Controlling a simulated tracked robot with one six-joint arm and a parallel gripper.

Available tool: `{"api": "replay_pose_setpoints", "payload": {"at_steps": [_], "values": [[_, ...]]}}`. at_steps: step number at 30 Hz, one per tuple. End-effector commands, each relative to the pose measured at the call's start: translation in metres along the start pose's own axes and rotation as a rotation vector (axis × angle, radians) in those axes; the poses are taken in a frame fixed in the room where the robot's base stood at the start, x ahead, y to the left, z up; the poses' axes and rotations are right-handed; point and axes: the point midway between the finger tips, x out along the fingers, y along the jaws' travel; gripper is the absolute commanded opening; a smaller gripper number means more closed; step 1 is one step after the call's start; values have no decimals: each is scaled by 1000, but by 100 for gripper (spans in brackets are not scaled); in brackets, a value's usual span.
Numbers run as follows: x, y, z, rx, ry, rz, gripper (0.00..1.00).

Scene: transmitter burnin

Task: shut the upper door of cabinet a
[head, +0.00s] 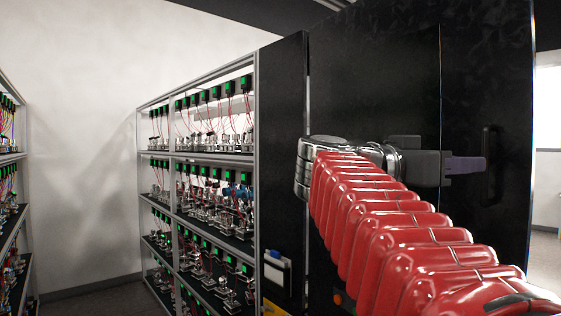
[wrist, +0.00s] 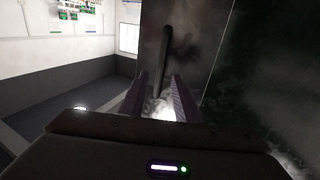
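The tall black cabinet (head: 375,80) fills the middle and right of the head view. A black door panel (head: 500,80) carries a vertical bar handle (head: 489,140). The handle also shows in the wrist view (wrist: 165,48), on the dark panel (wrist: 205,40). My gripper (head: 484,164) is beside the handle in the head view. In the wrist view my gripper (wrist: 160,76) has its two purple fingers apart, with the handle's lower end showing between the fingertips. I cannot tell whether they touch it. My arm hides the cabinet's lower part. No cabinet label is readable.
A metal rack (head: 215,155) of several wired units stands left of the cabinet, and another rack (head: 10,165) is at the far left. A white holder (head: 278,272) hangs on the cabinet side. A bright window and free floor show past the door's right edge.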

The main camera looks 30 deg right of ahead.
Motion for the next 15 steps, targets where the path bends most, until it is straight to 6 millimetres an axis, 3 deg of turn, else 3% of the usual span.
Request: {"api": "replay_pose_setpoints", "payload": {"at_steps": [15], "values": [[48, 0, 0, -1, 0, 0, 29]]}}
